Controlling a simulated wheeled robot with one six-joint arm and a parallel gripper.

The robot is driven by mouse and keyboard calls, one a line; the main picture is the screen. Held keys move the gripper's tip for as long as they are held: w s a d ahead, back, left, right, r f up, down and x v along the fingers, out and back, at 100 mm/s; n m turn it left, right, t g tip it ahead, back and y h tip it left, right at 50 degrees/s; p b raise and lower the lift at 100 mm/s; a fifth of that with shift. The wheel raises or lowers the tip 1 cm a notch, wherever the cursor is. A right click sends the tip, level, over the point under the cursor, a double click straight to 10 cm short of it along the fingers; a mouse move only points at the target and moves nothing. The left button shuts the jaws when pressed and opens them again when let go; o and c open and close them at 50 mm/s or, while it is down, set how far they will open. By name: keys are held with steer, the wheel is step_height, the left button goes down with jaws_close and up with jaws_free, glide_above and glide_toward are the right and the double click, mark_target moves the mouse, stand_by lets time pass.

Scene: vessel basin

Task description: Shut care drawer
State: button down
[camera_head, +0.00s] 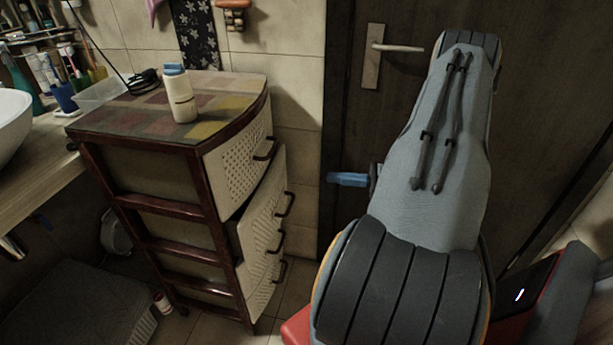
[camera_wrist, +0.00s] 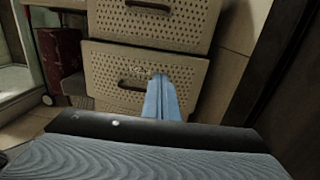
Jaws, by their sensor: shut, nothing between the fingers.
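A drawer unit (camera_head: 168,207) with a dark red-brown frame stands left of centre in the head view. Its top drawer (camera_head: 233,164) looks nearly flush. The drawer below it (camera_head: 262,212) sticks out, with a dark gap behind its perforated beige front. No label shows which is the care drawer. My gripper (camera_head: 334,179) is shut and empty, its blue fingers pointing left, to the right of the drawer fronts. In the wrist view, the fingers (camera_wrist: 163,84) overlap a perforated drawer front (camera_wrist: 197,75), right of its dark handle; contact cannot be told.
A white bottle (camera_head: 181,98) stands on the unit's patchwork top. A washbasin (camera_head: 12,120) and counter are at the left. A dark door (camera_head: 400,100) with a lever handle is behind my arm.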

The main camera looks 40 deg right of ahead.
mark_target(281, 173)
steer(key=p+x, duration=0.2)
steer(key=x, duration=1.1)
steer(key=shift+w+a, duration=0.25)
